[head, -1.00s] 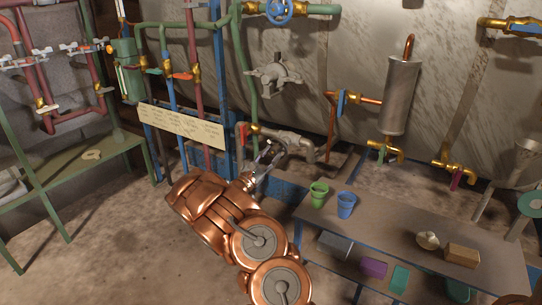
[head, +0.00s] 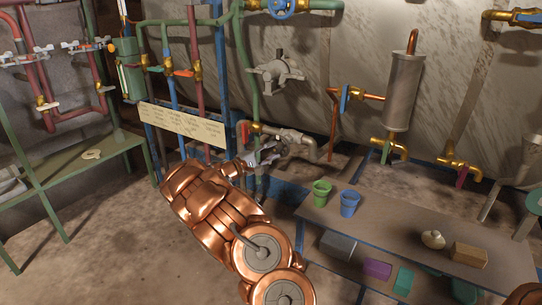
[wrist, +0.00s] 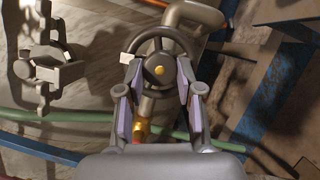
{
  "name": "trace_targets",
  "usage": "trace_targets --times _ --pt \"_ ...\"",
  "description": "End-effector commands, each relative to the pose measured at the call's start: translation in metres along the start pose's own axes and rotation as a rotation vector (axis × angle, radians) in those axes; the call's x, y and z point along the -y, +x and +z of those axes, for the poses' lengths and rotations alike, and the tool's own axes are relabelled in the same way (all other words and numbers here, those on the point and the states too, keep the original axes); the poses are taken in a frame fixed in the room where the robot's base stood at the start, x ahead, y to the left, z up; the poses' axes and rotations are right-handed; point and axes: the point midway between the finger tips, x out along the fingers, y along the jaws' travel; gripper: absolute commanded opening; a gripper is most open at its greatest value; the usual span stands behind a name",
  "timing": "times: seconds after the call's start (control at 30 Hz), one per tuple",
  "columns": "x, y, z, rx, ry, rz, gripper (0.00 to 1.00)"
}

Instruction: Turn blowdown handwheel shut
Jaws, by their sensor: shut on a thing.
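The blowdown handwheel (wrist: 159,71) is a dark round wheel with a yellow hub, seen face-on in the wrist view. My gripper (wrist: 160,82) has its two fingers on the left and right sides of the wheel, shut on it. In the head view my gripper (head: 264,155) is at the grey pipe and valve fitting (head: 293,138), beside a red lever. The wheel itself is largely hidden there by the gripper. A small white tab (wrist: 126,58) shows at the wheel's left edge in the wrist view.
A low bench (head: 385,222) stands to the right with a green cup (head: 321,193), a blue cup (head: 348,204) and a tan block (head: 469,255). A pale label board (head: 182,125) hangs left of my gripper. Pipes crowd the wall behind; the floor at lower left is clear.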

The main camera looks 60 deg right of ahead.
Motion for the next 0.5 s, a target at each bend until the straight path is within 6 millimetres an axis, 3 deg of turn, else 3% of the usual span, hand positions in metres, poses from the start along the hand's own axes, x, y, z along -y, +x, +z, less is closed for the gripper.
trace_targets --times 0.5 --pt "-0.0006 -0.0003 0.0004 0.001 0.095 -0.039 0.02"
